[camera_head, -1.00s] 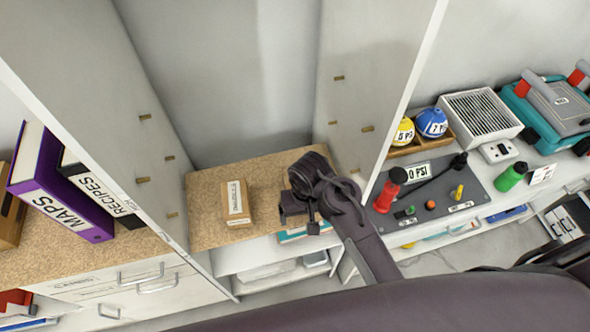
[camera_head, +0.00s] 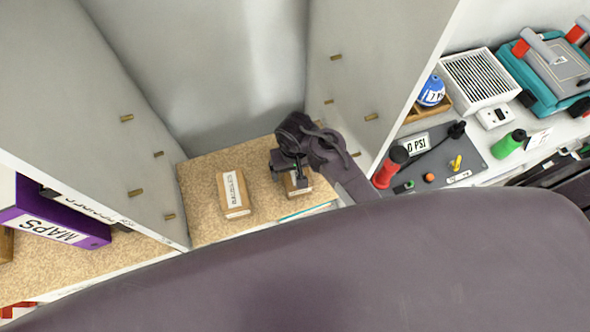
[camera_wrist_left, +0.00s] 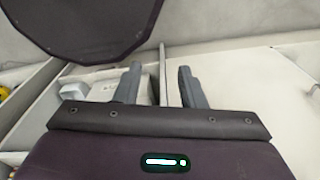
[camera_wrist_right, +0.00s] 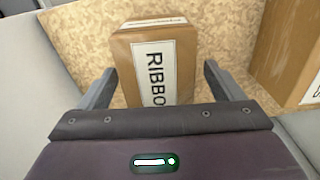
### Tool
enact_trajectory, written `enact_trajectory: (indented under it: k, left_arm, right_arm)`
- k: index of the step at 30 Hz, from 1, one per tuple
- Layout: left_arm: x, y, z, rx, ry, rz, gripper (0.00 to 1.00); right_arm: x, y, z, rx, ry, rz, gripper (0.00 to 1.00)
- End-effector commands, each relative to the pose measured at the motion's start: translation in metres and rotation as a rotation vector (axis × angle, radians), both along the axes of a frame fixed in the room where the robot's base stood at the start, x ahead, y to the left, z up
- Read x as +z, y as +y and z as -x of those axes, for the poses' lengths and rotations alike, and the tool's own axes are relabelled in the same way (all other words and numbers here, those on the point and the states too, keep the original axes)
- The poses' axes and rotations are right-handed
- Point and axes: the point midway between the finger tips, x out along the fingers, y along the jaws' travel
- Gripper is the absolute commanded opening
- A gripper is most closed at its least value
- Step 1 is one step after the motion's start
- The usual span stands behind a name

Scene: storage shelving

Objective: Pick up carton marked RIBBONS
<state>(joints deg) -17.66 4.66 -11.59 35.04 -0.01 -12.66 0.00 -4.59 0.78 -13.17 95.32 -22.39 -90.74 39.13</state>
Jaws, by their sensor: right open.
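The carton marked RIBBONS (camera_wrist_right: 187,55) is a small brown box with a white label, seen between the fingers in the right wrist view. In the head view the same carton (camera_head: 298,190) shows only partly, under my right gripper (camera_head: 291,181). In the right wrist view my right gripper (camera_wrist_right: 157,88) is open, with one finger on each side of the carton's near part. I cannot tell whether the fingers touch it. My left gripper (camera_wrist_left: 160,85) is open and empty in the left wrist view, away from the carton; it is not seen in the head view.
A second labelled carton (camera_head: 234,194) stands left of my right gripper on the cork-coloured shelf (camera_head: 206,171). It also shows at the right wrist view's right edge (camera_wrist_right: 289,55). Upright white panels wall the bay left and right. A purple MAPS binder (camera_head: 52,221) lies left.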

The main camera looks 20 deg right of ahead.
Motion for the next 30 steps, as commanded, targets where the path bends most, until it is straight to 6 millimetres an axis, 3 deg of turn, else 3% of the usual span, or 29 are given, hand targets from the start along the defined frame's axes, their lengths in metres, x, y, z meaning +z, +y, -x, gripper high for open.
enact_trajectory:
  k: [7,15,27,30]
  left_arm:
    - [0.012,-0.002,-0.015,0.0,-0.022,0.003,0.36]
    - [0.012,-0.003,-0.019,0.001,-0.029,0.004,0.36]
    - [0.011,-0.002,-0.011,0.004,-0.017,0.003,0.36]
    - [0.011,-0.001,-0.011,0.004,-0.017,0.003,0.36]
  right_arm:
    - [-0.028,-0.002,-0.003,0.001,0.001,0.002,0.87]
    - [-0.031,-0.002,-0.003,0.0,-0.001,0.0,0.87]
    - [-0.031,-0.002,-0.003,0.0,0.0,0.0,0.37]
    - [-0.031,-0.002,-0.003,0.0,-0.001,0.0,0.37]
